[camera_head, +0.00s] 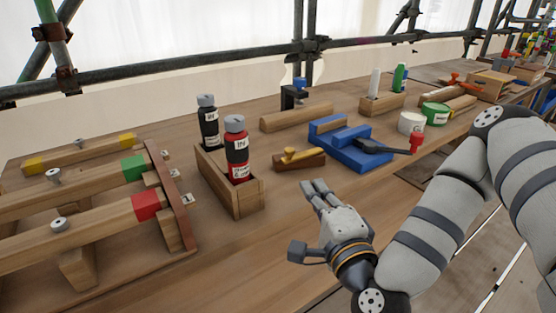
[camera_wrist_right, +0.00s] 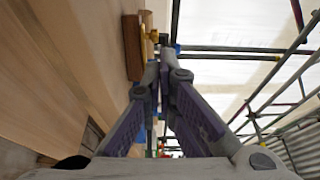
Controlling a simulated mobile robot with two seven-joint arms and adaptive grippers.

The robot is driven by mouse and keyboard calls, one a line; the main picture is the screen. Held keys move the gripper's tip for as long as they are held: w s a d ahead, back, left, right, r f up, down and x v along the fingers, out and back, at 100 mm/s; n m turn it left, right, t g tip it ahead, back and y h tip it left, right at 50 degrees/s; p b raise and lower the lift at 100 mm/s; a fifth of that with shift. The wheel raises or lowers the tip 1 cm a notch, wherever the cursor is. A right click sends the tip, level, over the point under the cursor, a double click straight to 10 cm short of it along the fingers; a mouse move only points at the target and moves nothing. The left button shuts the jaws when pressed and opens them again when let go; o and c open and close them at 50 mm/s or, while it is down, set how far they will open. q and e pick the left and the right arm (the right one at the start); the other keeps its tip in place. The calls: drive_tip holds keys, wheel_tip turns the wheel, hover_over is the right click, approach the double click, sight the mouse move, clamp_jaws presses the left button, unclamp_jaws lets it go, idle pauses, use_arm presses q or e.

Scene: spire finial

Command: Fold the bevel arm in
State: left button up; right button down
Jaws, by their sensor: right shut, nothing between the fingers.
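The bevel (camera_head: 300,160) is a short dark wooden stock with a brass-yellow arm (camera_head: 304,153) on top. It lies on the bench in the middle of the head view, left of the blue plane. The arm lies along the stock; its exact angle is too small to tell. My right gripper (camera_head: 317,188) is shut and empty, just in front of the bevel and apart from it in the head view. The right wrist view shows the bevel's wood (camera_wrist_right: 132,48) and brass part (camera_wrist_right: 153,37) beyond the fingertips. My left gripper is not in view.
A wooden box (camera_head: 235,190) with a red and a black bottle stands left. A clamping rack (camera_head: 180,220) fills the far left. The bench front near my gripper is clear.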

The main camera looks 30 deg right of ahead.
drive_tip(key=b, duration=0.4)
approach(285, 151)
drive_tip(key=x, duration=0.2)
drive_tip(key=d+x, duration=0.1)
drive_tip(key=x, duration=0.2)
drive_tip(key=shift+s, duration=0.2)
drive_tip(key=shift+w+d, duration=0.2)
drive_tip(key=shift+w, duration=0.4)
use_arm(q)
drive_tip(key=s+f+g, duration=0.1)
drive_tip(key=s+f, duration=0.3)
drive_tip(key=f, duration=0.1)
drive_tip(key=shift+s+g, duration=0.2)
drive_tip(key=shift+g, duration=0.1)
use_arm(e)
drive_tip(key=shift+w+a+r+p, duration=0.1)
drive_tip(key=shift+w+a+p, duration=0.1)
drive_tip(key=shift+w, duration=0.2)
drive_tip(key=shift+w+a+r+p, duration=0.1)
drive_tip(key=shift+w+p, duration=0.05)
drive_tip(key=shift+w, duration=0.2)
drive_tip(key=shift+w+f, duration=0.2)
drive_tip(key=shift+w, duration=0.05)
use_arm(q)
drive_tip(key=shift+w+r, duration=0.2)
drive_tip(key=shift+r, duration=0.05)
